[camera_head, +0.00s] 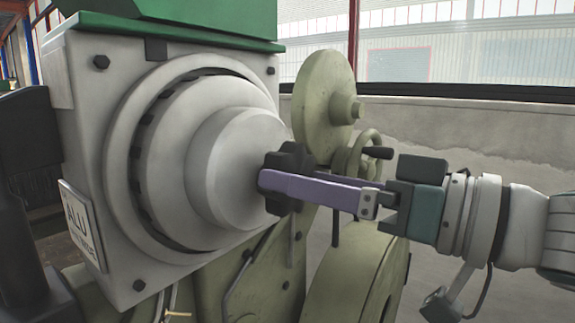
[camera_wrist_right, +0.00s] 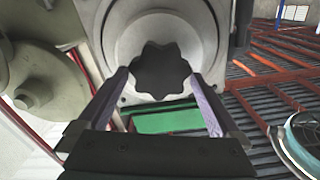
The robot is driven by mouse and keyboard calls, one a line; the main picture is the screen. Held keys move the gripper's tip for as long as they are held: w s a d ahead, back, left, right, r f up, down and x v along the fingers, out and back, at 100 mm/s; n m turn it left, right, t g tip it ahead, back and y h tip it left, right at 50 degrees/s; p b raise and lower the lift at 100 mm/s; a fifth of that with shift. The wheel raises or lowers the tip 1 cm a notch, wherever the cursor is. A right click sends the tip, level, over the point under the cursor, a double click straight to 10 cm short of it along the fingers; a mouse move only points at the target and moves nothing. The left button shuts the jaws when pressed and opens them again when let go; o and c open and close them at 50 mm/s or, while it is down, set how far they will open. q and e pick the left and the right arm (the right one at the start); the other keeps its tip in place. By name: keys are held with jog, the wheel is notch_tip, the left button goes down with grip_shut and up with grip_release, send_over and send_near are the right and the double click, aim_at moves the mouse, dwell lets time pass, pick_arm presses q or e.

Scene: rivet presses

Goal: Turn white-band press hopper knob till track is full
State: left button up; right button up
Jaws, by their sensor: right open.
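The hopper (camera_head: 90,75) is a pale grey box with a stepped conical drum (camera_head: 235,150) on its face. A black lobed knob (camera_head: 292,158) sits at the drum's tip; in the right wrist view the knob (camera_wrist_right: 160,72) shows face-on. My right gripper (camera_head: 268,182) comes in from the right with its purple fingers on either side of the knob. In the right wrist view the right gripper (camera_wrist_right: 160,82) is open, and I cannot tell whether the fingers touch the knob. No white band or track is clearly visible. My left gripper is not in view.
A plate reading "ALU" (camera_head: 82,225) is on the hopper's lower left. A green lid (camera_head: 180,22) covers its top. Olive press wheels (camera_head: 325,95) and a hand crank (camera_head: 375,152) stand close behind my right gripper. A concrete wall (camera_head: 470,120) is farther back.

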jog(key=shift+x, duration=1.7)
jog(key=c, duration=1.1)
jog(key=shift+n, duration=0.4)
